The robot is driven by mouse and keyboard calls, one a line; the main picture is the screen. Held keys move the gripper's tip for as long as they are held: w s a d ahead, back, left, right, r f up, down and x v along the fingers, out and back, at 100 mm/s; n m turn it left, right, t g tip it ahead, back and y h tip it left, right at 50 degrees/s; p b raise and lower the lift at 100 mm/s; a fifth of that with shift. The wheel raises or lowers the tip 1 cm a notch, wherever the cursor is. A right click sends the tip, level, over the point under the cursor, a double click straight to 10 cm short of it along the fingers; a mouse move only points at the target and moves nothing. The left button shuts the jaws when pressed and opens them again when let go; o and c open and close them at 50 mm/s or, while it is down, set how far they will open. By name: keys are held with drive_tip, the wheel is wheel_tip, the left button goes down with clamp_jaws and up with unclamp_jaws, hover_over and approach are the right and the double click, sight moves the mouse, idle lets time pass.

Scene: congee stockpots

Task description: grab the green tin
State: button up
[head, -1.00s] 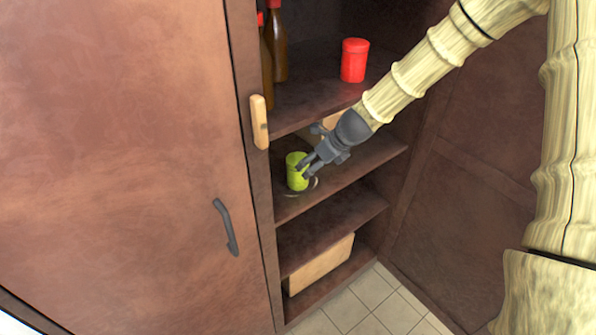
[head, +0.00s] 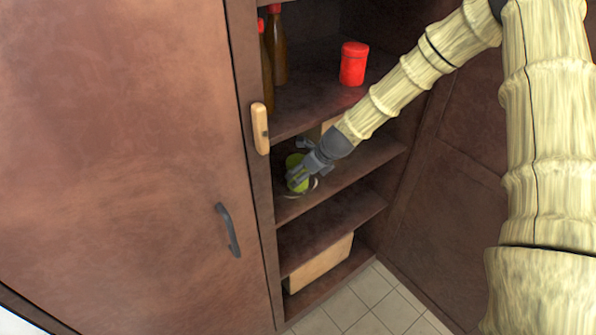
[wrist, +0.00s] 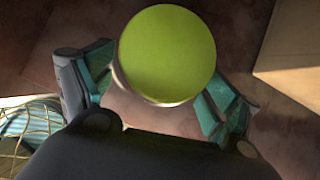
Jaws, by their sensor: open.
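The green tin (head: 295,161) stands on the middle shelf of the open cupboard, near its left side. In the head view my gripper (head: 298,180) is in front of it and hides much of it. In the wrist view the tin's round yellow-green top (wrist: 167,53) is between the two open fingers of my gripper (wrist: 155,92). A finger is on each side of the tin. I cannot tell whether either finger touches it.
A red tin (head: 354,64) and brown bottles (head: 277,50) stand on the shelf above. A light box (head: 319,264) lies on the bottom shelf. A closed door with a dark handle (head: 227,230) is at left. In the wrist view a wire-like round object (wrist: 28,135) shows at lower left.

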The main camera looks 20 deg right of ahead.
drive_tip(key=shift+p+x, duration=0.45)
drive_tip(key=shift+x, duration=0.85)
drive_tip(key=shift+a, duration=0.1)
drive_tip(key=c, duration=1.3)
